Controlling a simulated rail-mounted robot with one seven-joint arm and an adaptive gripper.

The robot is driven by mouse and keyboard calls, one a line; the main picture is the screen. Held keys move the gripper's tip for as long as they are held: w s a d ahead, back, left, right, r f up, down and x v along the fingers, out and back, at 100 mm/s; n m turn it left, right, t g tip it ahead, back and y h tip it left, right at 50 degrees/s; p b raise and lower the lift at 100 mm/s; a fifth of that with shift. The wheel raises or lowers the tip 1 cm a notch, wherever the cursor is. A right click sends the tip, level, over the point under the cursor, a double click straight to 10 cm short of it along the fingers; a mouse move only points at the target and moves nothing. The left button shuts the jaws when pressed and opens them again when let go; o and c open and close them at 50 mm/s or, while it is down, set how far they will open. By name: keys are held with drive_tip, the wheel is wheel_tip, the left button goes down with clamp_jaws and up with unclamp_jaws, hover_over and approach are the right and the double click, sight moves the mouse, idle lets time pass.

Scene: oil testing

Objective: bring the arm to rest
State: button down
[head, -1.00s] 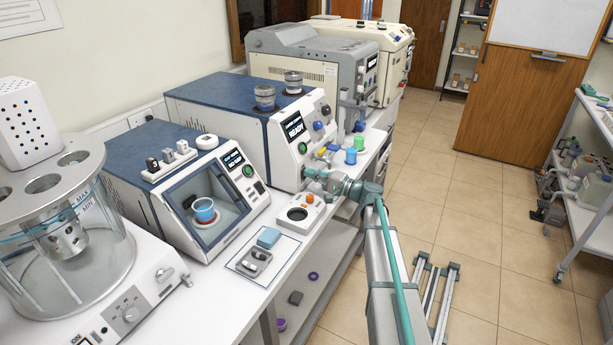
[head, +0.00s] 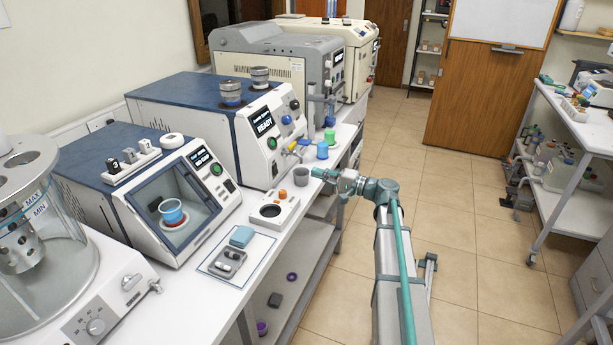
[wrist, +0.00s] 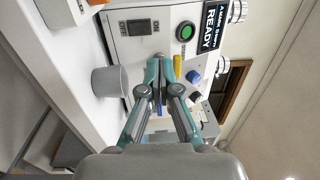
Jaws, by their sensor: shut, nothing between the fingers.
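My gripper (head: 318,173) is shut and empty. It points toward the front of the blue and white machine with the READY screen (head: 264,124), above the bench edge and apart from the machine. In the wrist view my gripper's closed fingers (wrist: 160,75) lie in front of that machine's panel (wrist: 140,55). A grey cup (head: 302,179) stands on the bench just below and left of the fingertips in the head view. It also shows left of the fingers in the wrist view (wrist: 109,82).
A white block with a dark round recess (head: 284,208) and an orange knob stands nearer on the bench (head: 212,292). Blue and green cups stand beyond the gripper. A blue cup (head: 172,212) sits in the nearer machine. The tiled floor (head: 470,230) to the right is clear.

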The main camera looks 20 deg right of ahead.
drive_tip(key=shift+s+d+r, duration=0.1)
drive_tip(key=shift+s+d, duration=0.2)
drive_tip(key=shift+d, duration=0.05)
idle(0.3)
drive_tip(key=s+a+f+n+g+h, duration=0.1)
drive_tip(key=s+a+f+g+h, duration=0.15)
drive_tip(key=s+f, duration=0.65)
drive_tip(key=s+a+f+g+h, duration=0.2)
drive_tip(key=s+f+g+h, duration=0.15)
drive_tip(key=f, duration=1.15)
drive_tip(key=s+a+f+n+g+h, duration=0.1)
drive_tip(key=s+a+f+g+h, duration=0.15)
drive_tip(key=s+f, duration=0.6)
drive_tip(key=s+a+f+n+g+h, duration=0.2)
drive_tip(key=s+f, duration=0.5)
drive_tip(key=s, duration=0.5)
drive_tip(key=s+a+f+n+g+h, duration=0.2)
drive_tip(key=s+f+g, duration=0.3)
drive_tip(key=s, duration=0.7)
drive_tip(key=s+a+f+n+g+h, duration=0.2)
drive_tip(key=s+f+g, duration=0.1)
drive_tip(key=s+f, duration=0.6)
drive_tip(key=s, duration=0.3)
drive_tip(key=shift+s+a+f, duration=0.15)
drive_tip(key=shift+a, duration=0.15)
